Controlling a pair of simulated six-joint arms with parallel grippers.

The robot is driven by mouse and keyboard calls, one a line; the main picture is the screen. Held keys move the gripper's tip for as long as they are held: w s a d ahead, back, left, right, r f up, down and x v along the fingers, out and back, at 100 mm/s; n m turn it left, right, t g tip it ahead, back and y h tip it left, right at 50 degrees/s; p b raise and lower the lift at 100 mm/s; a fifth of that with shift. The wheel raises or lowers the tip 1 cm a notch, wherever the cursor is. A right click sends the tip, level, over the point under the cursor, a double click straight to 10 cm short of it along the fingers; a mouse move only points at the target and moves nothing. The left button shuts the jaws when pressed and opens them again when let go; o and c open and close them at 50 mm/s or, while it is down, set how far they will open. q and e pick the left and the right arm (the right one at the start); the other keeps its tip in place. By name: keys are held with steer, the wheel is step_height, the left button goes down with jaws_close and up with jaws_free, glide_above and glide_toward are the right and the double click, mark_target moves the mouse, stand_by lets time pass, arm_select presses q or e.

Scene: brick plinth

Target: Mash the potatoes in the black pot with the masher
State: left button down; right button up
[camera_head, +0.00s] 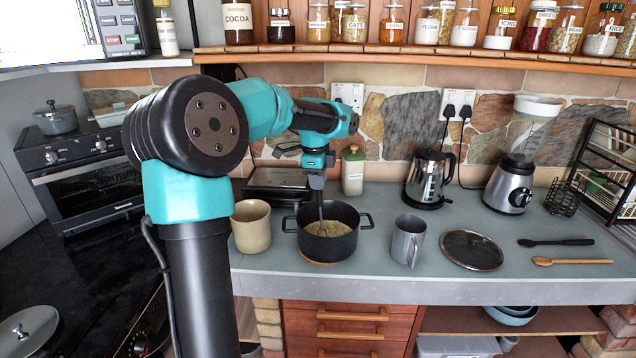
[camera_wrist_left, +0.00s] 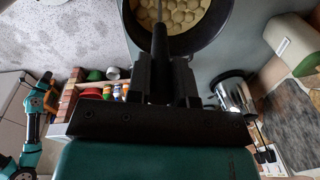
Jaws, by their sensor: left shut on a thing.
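The black pot (camera_head: 342,240) stands on a round wooden mat on the grey counter, with its two side handles out. Pale potatoes (camera_head: 322,229) lie inside it; in the left wrist view the potatoes (camera_wrist_left: 192,22) show as several rounded lumps. My left gripper (camera_head: 317,183) is above the pot, pointing down, shut on the dark handle of the masher (camera_head: 321,212). The masher's shaft (camera_wrist_left: 158,12) reaches down into the pot; its head is hidden. In the left wrist view my left gripper (camera_wrist_left: 160,80) has its fingers around the handle. My right gripper is not in the head view.
A beige canister (camera_head: 250,228) stands left of the pot, a grey metal mug (camera_head: 407,240) right of it. Further right are a glass lid (camera_head: 471,250), black spoon (camera_head: 556,242) and wooden spoon (camera_head: 571,262). Kettle (camera_head: 429,178), blender (camera_head: 511,180) and a green-lidded jar (camera_head: 353,171) stand behind.

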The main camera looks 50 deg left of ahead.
arm_select(q)
steer(key=shift+r, duration=2)
steer(key=shift+w+d, duration=0.2)
steer(key=shift+w, duration=0.65)
steer(key=shift+w+d, duration=0.2)
steer(key=shift+w, duration=0.6)
steer(key=shift+w+d, duration=0.2)
steer(key=shift+w, duration=0.65)
steer(key=shift+f, duration=2.55)
steer(key=shift+r, duration=0.1)
steer(key=shift+r, duration=2.45)
